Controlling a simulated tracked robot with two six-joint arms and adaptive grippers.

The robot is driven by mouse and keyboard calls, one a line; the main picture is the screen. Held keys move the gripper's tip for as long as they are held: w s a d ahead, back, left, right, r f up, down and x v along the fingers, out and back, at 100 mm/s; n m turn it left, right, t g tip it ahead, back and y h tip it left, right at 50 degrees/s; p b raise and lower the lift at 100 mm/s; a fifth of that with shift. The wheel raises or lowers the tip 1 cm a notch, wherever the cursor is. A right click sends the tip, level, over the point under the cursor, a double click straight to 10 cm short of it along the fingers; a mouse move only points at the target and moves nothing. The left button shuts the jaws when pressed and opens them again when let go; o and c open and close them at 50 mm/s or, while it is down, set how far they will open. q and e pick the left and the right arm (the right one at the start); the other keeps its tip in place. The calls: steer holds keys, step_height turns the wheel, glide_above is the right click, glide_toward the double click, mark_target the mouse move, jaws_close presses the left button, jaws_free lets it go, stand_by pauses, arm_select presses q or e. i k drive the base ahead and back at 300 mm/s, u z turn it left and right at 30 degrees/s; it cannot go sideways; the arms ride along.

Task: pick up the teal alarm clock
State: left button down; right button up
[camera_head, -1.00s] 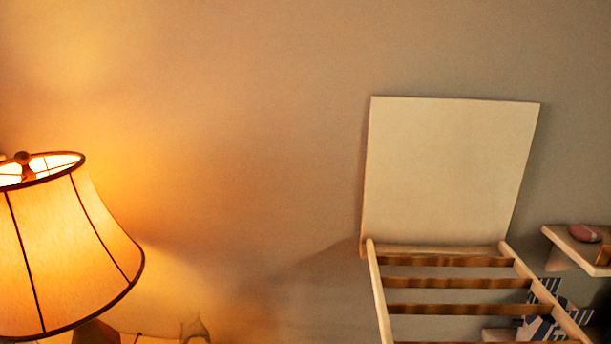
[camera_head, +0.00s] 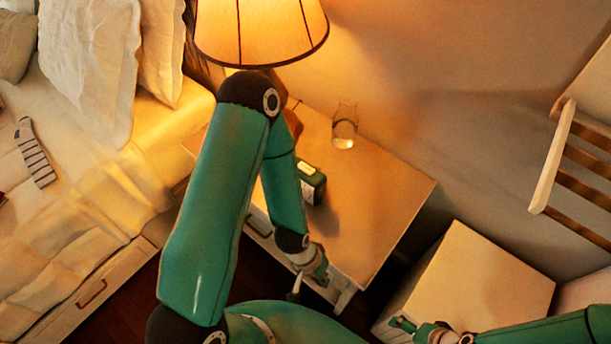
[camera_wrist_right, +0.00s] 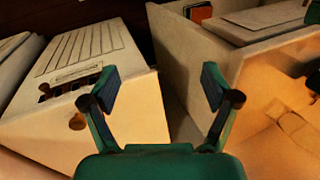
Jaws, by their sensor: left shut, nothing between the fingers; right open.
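The teal alarm clock (camera_head: 312,184) is a small dark green block on the nightstand top, right beside my left forearm, which may hide part of it. My left gripper (camera_head: 318,272) is shut and empty. It points down at the nightstand's near edge, below the clock in the picture and apart from it. My right gripper (camera_head: 405,325) is low in the head view, in front of a pale box. In the right wrist view my right gripper (camera_wrist_right: 160,88) is open with nothing between its fingers. The clock is not seen in that view.
The nightstand (camera_head: 375,215) also holds a lit lamp (camera_head: 262,30) and a glass (camera_head: 344,127). A bed (camera_head: 70,230) with pillows and a striped sock (camera_head: 35,152) is at left. A pale box (camera_head: 480,275) stands right of the nightstand. The nightstand's right side is clear.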

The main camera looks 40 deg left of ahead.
mark_target(314, 186)
steer(key=k, duration=1.15)
steer(key=u, duration=0.25)
steer(key=i, duration=0.35)
steer(key=u, duration=0.85)
steer(key=i, duration=1)
steer(key=u, duration=0.4)
